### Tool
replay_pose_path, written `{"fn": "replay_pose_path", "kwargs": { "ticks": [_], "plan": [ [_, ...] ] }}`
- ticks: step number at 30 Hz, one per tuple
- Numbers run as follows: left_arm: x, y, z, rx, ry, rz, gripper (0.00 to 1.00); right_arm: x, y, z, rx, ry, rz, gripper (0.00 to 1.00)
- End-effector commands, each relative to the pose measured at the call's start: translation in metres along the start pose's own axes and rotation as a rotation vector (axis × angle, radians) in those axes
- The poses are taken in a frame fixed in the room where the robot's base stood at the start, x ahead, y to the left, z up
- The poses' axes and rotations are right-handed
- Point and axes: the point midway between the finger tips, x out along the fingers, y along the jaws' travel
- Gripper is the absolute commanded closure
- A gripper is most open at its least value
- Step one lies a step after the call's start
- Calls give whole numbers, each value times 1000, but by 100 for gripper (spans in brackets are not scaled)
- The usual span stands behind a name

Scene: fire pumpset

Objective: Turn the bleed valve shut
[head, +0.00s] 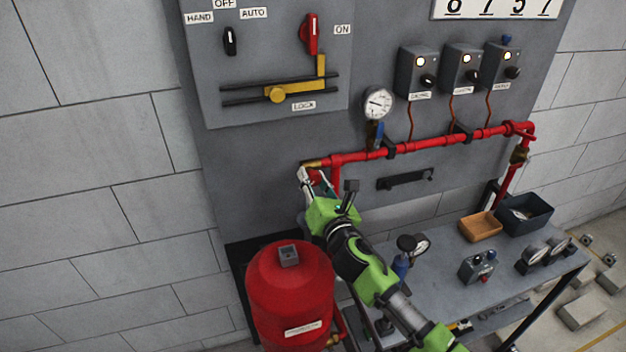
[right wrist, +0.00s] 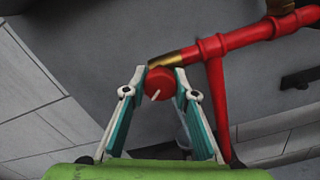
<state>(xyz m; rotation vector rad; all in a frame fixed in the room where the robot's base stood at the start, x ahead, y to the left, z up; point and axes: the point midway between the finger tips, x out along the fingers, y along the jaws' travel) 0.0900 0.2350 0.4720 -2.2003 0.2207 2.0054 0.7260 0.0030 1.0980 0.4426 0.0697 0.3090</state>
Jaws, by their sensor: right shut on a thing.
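The bleed valve is a round red knob (right wrist: 161,84) with a white pointer line, at the brass end of the red pipe. In the right wrist view it sits between the fingertips of my right gripper (right wrist: 160,88), which is shut on it. The pointer slants from lower left to upper right in that view. In the head view my right gripper (head: 313,179) reaches the left end of the red pipe (head: 420,142), and its fingers and arm hide part of the knob. My left gripper does not show.
A pressure gauge (head: 378,103) sits above the pipe. The bench (head: 450,270) at right bears an orange tray (head: 481,227), a dark bin (head: 524,213) and several loose parts. A black bracket (head: 405,179) is on the panel under the pipe.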

Motion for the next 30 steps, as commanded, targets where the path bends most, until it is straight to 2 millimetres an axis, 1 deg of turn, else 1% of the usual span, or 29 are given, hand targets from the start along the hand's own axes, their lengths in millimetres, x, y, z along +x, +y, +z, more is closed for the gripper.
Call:
{"fn": "replay_pose_path", "kwargs": {
  "ticks": [1,30],
  "plan": [
    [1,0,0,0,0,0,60,0,0,-2,46,2,-1,95],
    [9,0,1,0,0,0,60,0,1,-1,968,2,-2,95]
  ]
}}
